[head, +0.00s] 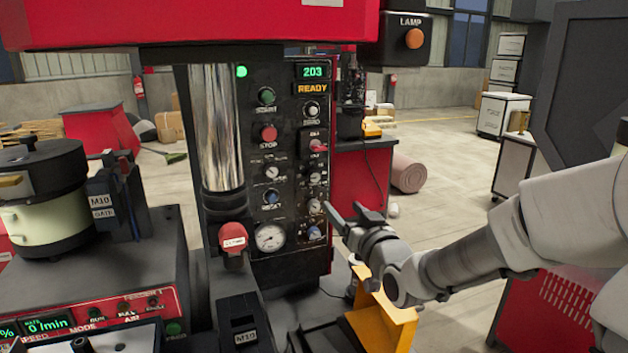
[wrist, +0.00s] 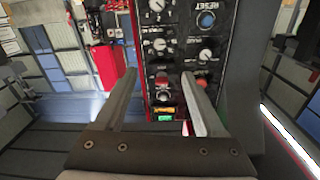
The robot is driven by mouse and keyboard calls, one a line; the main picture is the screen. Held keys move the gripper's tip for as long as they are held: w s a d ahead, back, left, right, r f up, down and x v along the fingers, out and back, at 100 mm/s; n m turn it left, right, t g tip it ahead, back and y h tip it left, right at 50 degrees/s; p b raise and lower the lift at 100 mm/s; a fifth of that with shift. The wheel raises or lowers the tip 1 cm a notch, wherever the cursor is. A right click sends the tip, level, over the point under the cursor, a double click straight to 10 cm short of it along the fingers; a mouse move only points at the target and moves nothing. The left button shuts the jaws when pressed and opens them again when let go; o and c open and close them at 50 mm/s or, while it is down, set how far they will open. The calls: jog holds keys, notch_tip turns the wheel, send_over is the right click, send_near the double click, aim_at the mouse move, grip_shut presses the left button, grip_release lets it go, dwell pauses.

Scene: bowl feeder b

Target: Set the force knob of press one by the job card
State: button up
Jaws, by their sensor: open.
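The press control panel (head: 290,165) is black, with a green "203" display (head: 314,71) and an orange "READY" line below it. Several small knobs with pale faces sit on it, such as one at centre left (head: 272,171) and one on the right (head: 315,177). Their labels are too small to read, so I cannot tell which is the force knob. My gripper (head: 352,213) is open and empty, just right of the panel's lower part. In the wrist view the open fingers (wrist: 158,80) point at the panel, with pale knobs (wrist: 159,44) beyond them. No readable job card shows.
A round gauge (head: 270,238) and a red button (head: 233,236) sit low on the press. A yellow bracket (head: 385,318) stands below my gripper. A bowl feeder (head: 42,195) is at left. Open floor lies behind on the right.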

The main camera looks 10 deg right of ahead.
aim_at(315, 178)
jog(key=w+a, duration=0.1)
jog(key=w, duration=0.4)
jog(key=w+a+b, duration=0.1)
jog(key=w, duration=1)
jog(key=shift+w+a, duration=0.4)
jog(key=shift+c, duration=0.2)
grip_shut()
